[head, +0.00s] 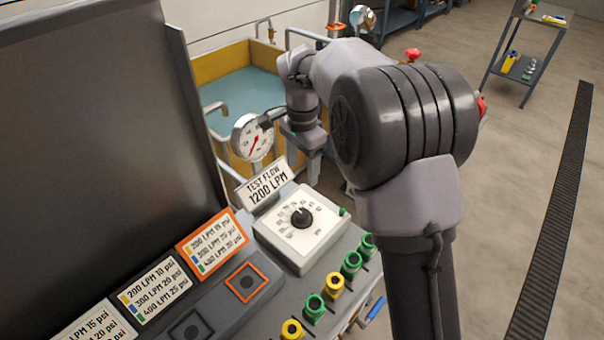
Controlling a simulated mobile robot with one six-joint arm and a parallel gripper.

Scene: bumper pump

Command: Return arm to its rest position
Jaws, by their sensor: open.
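My arm rises from the bottom right and bends over to the left. My gripper (302,150) hangs at its end, pointing down, in front of the water tank and to the right of the round gauge. It is small and partly dark in this view, and it is open. Nothing shows between its fingers. It is above and behind the control panel, apart from the dial box. My large forearm joint hides part of the scene behind it.
The white dial box (299,228) and its "TEST FLOW 1200 LPM" sign (264,182) stand on the panel. Several green and yellow fittings line its edge. A pressure gauge (252,138) stands close left of my gripper. A yellow-walled tank (222,64) is behind. The floor at right is open, with a cart (525,45) farther back.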

